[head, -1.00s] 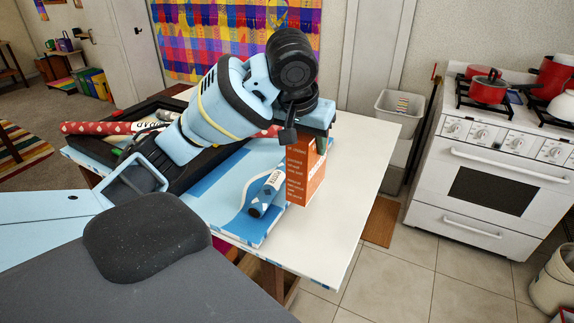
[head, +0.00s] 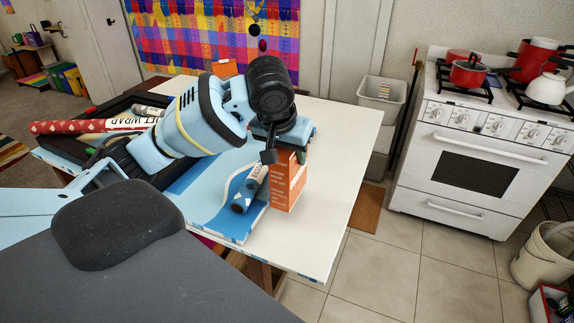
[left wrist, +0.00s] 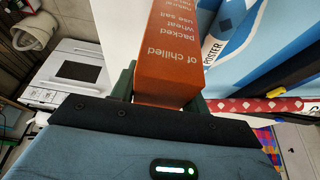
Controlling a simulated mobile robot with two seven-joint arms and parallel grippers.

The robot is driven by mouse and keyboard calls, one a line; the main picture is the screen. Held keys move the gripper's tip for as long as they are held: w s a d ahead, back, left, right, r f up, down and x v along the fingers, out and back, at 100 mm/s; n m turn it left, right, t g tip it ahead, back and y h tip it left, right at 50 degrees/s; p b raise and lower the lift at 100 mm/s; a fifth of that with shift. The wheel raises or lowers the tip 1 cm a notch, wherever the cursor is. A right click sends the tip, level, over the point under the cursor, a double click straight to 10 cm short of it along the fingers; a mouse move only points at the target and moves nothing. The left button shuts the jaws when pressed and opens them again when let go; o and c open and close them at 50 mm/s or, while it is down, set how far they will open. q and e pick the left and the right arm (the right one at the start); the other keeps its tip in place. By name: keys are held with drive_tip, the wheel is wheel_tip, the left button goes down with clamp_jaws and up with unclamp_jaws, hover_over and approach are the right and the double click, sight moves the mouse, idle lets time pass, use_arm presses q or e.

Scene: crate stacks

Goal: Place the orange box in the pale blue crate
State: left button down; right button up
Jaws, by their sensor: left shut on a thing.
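The orange box (head: 287,188) stands upright at the table's right part, with white print on its side. My left gripper (head: 285,148) is shut on its upper end, and the arm hides part of the grip. In the left wrist view the orange box (left wrist: 172,50) sits between the two dark fingers of the gripper (left wrist: 160,90). I cannot tell whether its bottom touches the table. I cannot make out a pale blue crate in these frames. My right gripper is not in view.
The white table (head: 335,190) holds a blue poster tube (head: 250,190), a red gift wrap roll (head: 85,126) and a dark tray (head: 100,115). A small orange object (head: 228,68) is at the back. A greyish bin (head: 383,92) stands beside the stove (head: 470,160). Tiled floor lies clear in front.

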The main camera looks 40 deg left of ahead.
use_arm(q)
drive_tip(key=shift+f, duration=1.85)
drive_tip(key=c, duration=0.7)
unclamp_jaws()
drive_tip(key=shift+f, duration=0.1)
drive_tip(key=v, duration=1.1)
drive_tip(key=shift+s+d+r, duration=0.1)
drive_tip(key=shift+s+r, duration=0.2)
drive_tip(key=shift+r, duration=0.3)
drive_tip(key=shift+o, duration=0.3)
